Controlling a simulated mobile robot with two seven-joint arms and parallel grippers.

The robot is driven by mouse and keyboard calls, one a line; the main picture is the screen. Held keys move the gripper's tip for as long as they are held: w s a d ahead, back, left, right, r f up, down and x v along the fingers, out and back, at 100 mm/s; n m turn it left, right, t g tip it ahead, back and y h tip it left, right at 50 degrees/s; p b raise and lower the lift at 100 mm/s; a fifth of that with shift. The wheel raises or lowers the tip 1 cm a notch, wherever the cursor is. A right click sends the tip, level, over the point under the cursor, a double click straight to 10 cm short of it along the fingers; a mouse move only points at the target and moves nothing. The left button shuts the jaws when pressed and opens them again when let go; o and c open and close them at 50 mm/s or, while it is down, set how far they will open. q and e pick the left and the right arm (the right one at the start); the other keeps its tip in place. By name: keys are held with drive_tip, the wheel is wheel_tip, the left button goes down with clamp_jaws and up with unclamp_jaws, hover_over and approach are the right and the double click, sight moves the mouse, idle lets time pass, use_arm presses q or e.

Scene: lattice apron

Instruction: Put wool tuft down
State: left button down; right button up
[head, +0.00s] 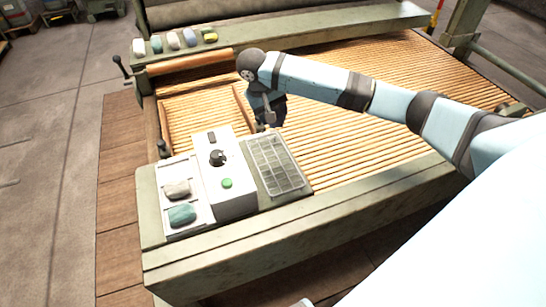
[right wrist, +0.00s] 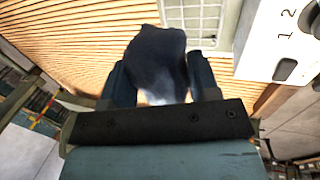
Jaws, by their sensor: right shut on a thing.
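My right gripper (head: 267,118) hangs over the wooden slatted lattice, just beyond the control box and the grid tray. In the right wrist view its fingers (right wrist: 160,75) are shut on a dark navy wool tuft (right wrist: 157,55), which bulges out between and past the fingertips. Whether the tuft touches the slats (right wrist: 70,40) below cannot be told. In the head view the tuft cannot be made out clearly at the gripper. My left gripper is not in view.
A white control box (head: 225,190) with a dial and green button stands beside the grid tray (head: 275,165). A grey tuft (head: 177,189) and a teal tuft (head: 182,215) lie on white pads at left. Several tufts (head: 173,40) line the back rail. The slats right of the gripper are clear.

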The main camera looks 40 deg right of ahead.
sight(276, 160)
wheel_tip(276, 160, down, 18)
drive_tip(key=b, duration=0.2)
drive_tip(key=shift+r+b, duration=0.25)
drive_tip(key=shift+b, duration=0.05)
drive_tip(key=shift+f, duration=0.1)
drive_tip(key=o, duration=0.9)
drive_tip(key=p+v, duration=0.2)
drive_tip(key=v, duration=1)
